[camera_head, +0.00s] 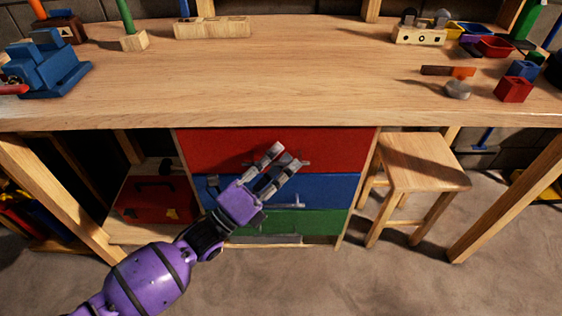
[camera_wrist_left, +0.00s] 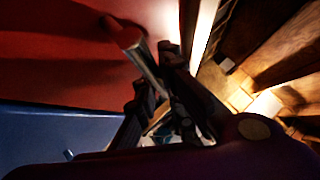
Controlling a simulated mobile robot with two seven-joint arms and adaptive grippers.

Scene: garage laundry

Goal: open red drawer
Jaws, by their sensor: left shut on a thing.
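The red drawer (camera_head: 340,145) is the top one of a stack under the workbench, above a blue and a green drawer. My left gripper (camera_head: 285,158) is in front of the red drawer's middle, shut on its metal handle. In the left wrist view, the handle (camera_wrist_left: 135,46) stands out from the red front (camera_wrist_left: 60,55), with its far end between the gripper's fingers (camera_wrist_left: 155,85). The fingers hide part of the handle in the head view. The red front looks about flush with the fronts below; a small gap cannot be ruled out. My right gripper is not in view.
The blue drawer (camera_head: 335,190) and green drawer (camera_head: 320,223) look shut. The workbench top (camera_head: 290,85) overhangs the drawers. A wooden stool (camera_head: 420,165) stands close to the right, and a red toolbox (camera_head: 155,200) sits on the left. The floor in front is clear.

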